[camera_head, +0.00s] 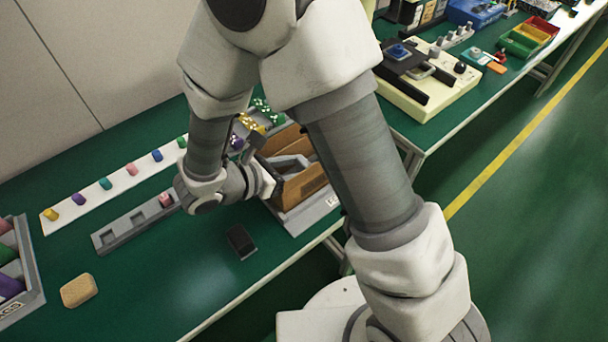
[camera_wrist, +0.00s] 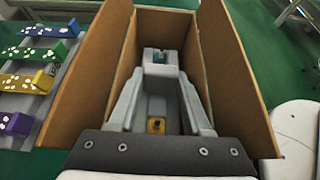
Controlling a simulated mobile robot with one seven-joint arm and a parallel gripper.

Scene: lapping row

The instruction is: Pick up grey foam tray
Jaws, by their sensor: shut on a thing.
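My gripper (camera_wrist: 165,82) reaches down between two brown upright panels, its two light grey fingers closing toward each other. They are shut on a light grey piece (camera_wrist: 161,57), which I take to be the grey foam tray; a teal part shows in it. A small yellow and black part (camera_wrist: 156,125) shows further back between the fingers. The fingers hide much of the grey piece, so I cannot tell whether it is lifted. In the head view grey also shows between the panels (camera_head: 290,162), mostly behind my arm.
The brown panels (camera_wrist: 75,95) stand close on both sides of my fingers. A long grey strip with recesses (camera_head: 130,227) holds a pink peg. A white strip (camera_head: 118,187) carries several coloured pegs. A black block (camera_head: 241,241) and a tan block (camera_head: 78,290) lie on the green bench.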

